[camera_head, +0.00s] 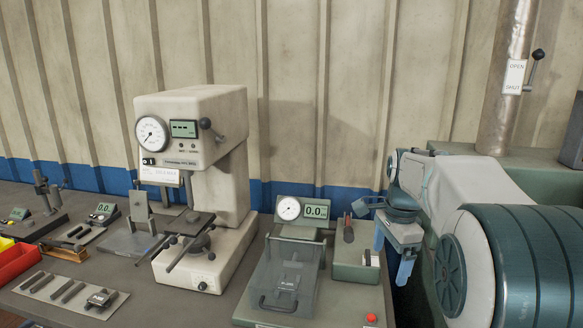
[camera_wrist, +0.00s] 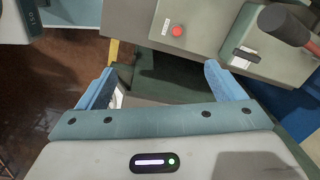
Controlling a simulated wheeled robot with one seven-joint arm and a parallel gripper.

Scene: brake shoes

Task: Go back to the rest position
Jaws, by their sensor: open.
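My gripper (camera_head: 394,258) hangs at the right of the bench in the head view, with its blue fingers pointing down beside the green box that has a lever. In the wrist view my gripper (camera_wrist: 160,84) shows two blue fingers spread wide apart. Nothing is held between them. My arm fills the right side of the head view.
A hardness tester (camera_head: 190,150) stands on the bench. A gauge unit with a clear cover (camera_head: 285,275) and a lever box (camera_head: 355,252) stand near my gripper. A red button (camera_wrist: 177,31) shows close in the wrist view. A pipe (camera_head: 503,80) rises behind my arm.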

